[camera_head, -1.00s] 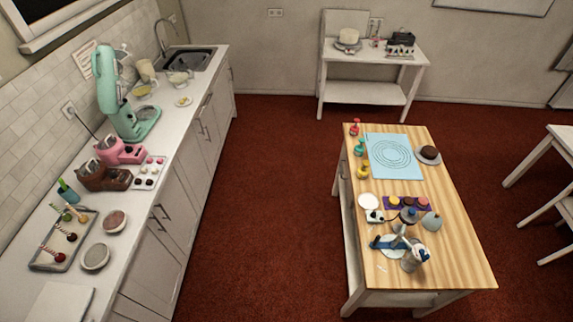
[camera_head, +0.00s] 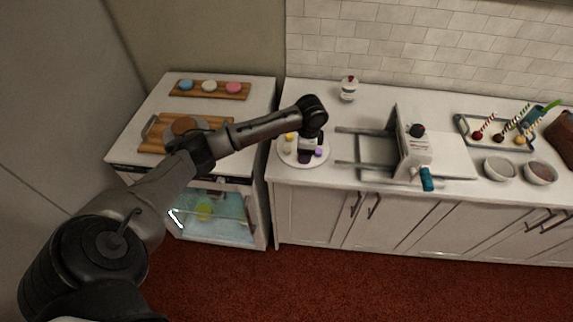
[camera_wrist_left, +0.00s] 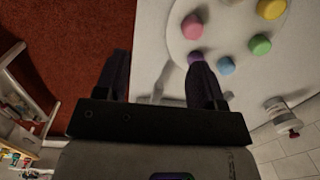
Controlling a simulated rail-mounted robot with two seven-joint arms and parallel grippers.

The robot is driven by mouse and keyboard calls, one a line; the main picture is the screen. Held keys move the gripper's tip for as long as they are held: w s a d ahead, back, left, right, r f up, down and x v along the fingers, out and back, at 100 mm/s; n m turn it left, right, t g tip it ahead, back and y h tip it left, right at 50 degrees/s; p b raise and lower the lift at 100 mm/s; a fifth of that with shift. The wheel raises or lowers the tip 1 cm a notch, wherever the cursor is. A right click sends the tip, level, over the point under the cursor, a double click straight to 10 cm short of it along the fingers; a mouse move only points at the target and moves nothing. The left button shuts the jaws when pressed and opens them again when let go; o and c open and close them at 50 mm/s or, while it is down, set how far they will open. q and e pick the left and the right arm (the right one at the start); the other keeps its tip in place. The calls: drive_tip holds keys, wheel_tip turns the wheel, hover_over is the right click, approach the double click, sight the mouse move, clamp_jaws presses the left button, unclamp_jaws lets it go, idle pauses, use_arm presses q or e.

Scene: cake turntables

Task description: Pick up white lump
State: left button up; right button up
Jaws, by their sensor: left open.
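A white round plate (camera_head: 283,158) on the left end of the counter holds several coloured lumps. My left gripper (camera_head: 307,153) points down over this plate and hides part of it. In the left wrist view the plate (camera_wrist_left: 222,30) carries pink (camera_wrist_left: 192,26), yellow (camera_wrist_left: 271,9), green (camera_wrist_left: 260,45), blue (camera_wrist_left: 225,65) and purple (camera_wrist_left: 195,57) lumps. No lump there is clearly white. The left gripper (camera_wrist_left: 158,72) is open, with nothing seen between its fingers; one finger overlaps the purple lump. A white round piece (camera_head: 208,86) sits between a blue and a pink one on a wooden board.
The wooden board (camera_head: 240,92) lies at the back of the left cabinet top, behind a second board (camera_head: 152,145). A metal slicer-like frame (camera_head: 377,157) stands right of the plate. A small white jar (camera_head: 348,89) with a red top stands behind. Bowls (camera_head: 500,168) are farther right.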

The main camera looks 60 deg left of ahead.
use_arm(q)
drive_tip(key=w+a+r+n+b, duration=0.15)
drive_tip(key=a+r+b, duration=0.25)
drive_tip(key=a, duration=0.6)
drive_tip(key=b, duration=0.2)
hover_over(287, 150)
drive_tip(key=shift+h, duration=0.4)
drive_tip(key=f, duration=0.8)
drive_tip(key=shift+w+d+f, duration=0.1)
drive_tip(key=shift+w, duration=0.2)
drive_tip(key=shift+s+f+b, duration=0.15)
drive_tip(key=shift+s+f, duration=0.05)
drive_tip(key=shift+f, duration=0.95)
drive_tip(key=shift+s+f+b, duration=0.15)
drive_tip(key=shift+f, duration=1.4)
use_arm(e)
wheel_tip(287, 150, down, 8)
drive_tip(key=shift+d+f, duration=0.25)
drive_tip(key=shift+d, duration=0.15)
use_arm(q)
drive_tip(key=shift+c, duration=0.2)
use_arm(e)
drive_tip(key=shift+w, duration=0.1)
use_arm(q)
drive_tip(key=c, duration=1)
use_arm(e)
drive_tip(key=shift+a, duration=0.2)
use_arm(q)
drive_tip(key=shift+o, duration=0.2)
drive_tip(key=shift+r, duration=0.2)
